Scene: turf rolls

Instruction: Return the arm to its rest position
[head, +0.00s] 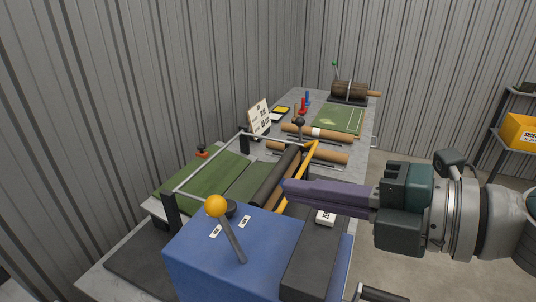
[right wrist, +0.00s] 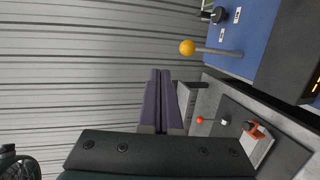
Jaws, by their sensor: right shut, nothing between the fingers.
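My right gripper (head: 287,187) reaches in from the right in the head view, above the blue machine. Its two long purple fingers are closed together with nothing between them. They show side by side in the right wrist view (right wrist: 160,74), pointing at the ribbed wall and touching nothing that I can see there. In the head view the fingers hide part of the machine's black roller and yellow bar. My left gripper is in neither view.
The blue machine (head: 205,252) carries a lever with an orange ball (head: 215,206). Green turf (head: 205,177) lies behind it. Cardboard rolls (head: 318,133) and a green mat (head: 338,119) lie farther back. A shelf with a yellow bin (head: 519,131) stands right. The floor between is open.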

